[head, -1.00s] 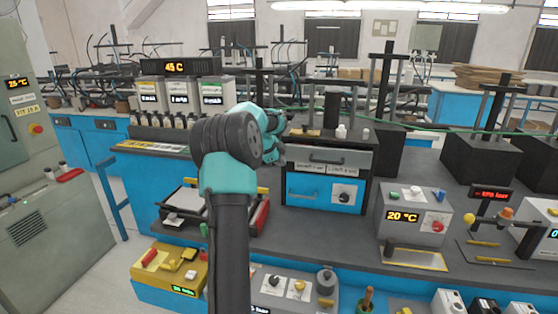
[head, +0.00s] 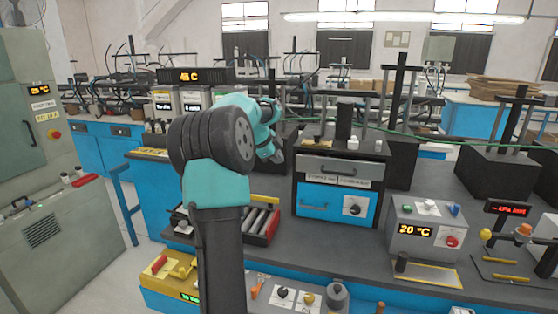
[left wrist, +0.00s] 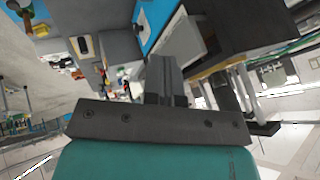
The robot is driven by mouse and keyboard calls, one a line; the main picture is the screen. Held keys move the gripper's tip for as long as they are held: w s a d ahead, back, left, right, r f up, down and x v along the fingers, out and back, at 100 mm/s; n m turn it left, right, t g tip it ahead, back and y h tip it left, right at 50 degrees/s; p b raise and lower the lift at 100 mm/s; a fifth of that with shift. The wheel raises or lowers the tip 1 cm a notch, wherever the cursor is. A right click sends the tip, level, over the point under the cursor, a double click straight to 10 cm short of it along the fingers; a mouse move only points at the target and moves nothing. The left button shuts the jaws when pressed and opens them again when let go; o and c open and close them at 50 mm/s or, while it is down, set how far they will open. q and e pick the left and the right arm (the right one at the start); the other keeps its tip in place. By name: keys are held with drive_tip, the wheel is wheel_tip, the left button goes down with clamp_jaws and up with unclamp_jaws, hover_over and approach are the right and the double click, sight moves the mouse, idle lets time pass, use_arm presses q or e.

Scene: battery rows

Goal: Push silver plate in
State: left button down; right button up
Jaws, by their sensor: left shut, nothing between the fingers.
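The silver plate (head: 325,167) looks like the grey drawer-like front with a dark handle, in the upper part of a black-framed unit above a blue panel. In the left wrist view a grey plate (left wrist: 187,42) stands beside the blue panel, just past the fingers. My left gripper (head: 277,155) is at the left side of the unit, near the plate's height, partly hidden by its own wrist. In the left wrist view its fingers (left wrist: 167,78) are together and empty. I cannot tell whether they touch the plate. My right gripper is out of view.
A red-edged tray with silver cylinders (head: 262,222) lies left of the unit, partly behind my arm. A grey box reading 20 °C (head: 425,230) stands to the right. The dark bench top between them is mostly clear.

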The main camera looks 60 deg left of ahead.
use_arm(q)
drive_tip(key=shift+w+d+r, duration=0.15)
drive_tip(key=shift+d+r, duration=0.1)
drive_tip(key=shift+d, duration=0.1)
drive_tip(key=w+a+f, duration=0.3)
drive_tip(key=w+f, duration=0.5)
drive_tip(key=shift+w+a, duration=0.35)
drive_tip(key=shift+w, duration=0.05)
idle(0.5)
